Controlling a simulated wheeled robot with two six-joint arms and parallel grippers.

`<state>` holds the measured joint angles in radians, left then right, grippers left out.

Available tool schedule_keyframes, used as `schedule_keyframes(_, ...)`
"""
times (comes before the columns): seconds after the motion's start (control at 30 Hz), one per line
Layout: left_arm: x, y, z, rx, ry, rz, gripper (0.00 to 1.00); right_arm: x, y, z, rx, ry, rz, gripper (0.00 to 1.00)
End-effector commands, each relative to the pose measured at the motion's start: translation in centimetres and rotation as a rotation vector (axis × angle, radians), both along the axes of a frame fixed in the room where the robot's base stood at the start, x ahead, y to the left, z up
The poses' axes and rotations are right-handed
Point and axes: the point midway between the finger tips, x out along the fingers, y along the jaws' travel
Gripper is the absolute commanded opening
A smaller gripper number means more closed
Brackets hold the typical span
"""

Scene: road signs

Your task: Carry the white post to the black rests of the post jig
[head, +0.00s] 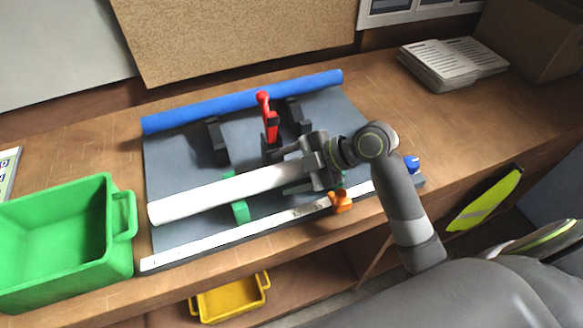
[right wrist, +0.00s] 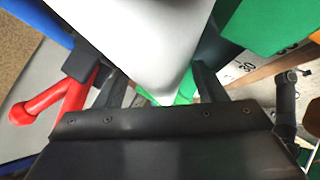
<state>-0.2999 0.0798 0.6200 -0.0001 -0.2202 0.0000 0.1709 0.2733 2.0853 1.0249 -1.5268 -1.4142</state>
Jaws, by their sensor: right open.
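The white post (head: 220,193) lies across green supports (head: 240,211) near the front of the grey jig board (head: 180,170). The black rests (head: 216,140) stand farther back on the board, and the second one (head: 298,115) is to the right; both look empty. My right gripper (head: 291,169) is open at the post's right end. In the right wrist view the white post (right wrist: 150,40) shows between its two spread fingers (right wrist: 160,85); contact is not clear. My left gripper is out of view.
A red clamp (head: 266,115) stands between the black rests. A blue tube (head: 240,101) lies along the board's back edge. A white ruler (head: 230,236) with an orange slider (head: 341,201) runs along the front. A green bin (head: 60,240) stands at left.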

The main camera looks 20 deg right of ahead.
Motion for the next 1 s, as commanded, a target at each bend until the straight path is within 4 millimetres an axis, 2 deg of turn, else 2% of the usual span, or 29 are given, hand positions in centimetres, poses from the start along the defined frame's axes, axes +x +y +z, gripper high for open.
schedule_keyframes(0.27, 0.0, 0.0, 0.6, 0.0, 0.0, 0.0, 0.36, 0.0, 0.0, 0.1, 0.0, 0.001, 0.0, 0.64)
schedule_keyframes(0.8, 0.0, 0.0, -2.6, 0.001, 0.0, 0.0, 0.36, -2.2, -4.4, 2.3, -0.007, -0.002, 0.0, 0.64)
schedule_keyframes(1.0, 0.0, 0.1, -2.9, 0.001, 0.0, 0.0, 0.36, -2.9, -5.9, 3.7, -0.007, -0.002, 0.0, 0.64)
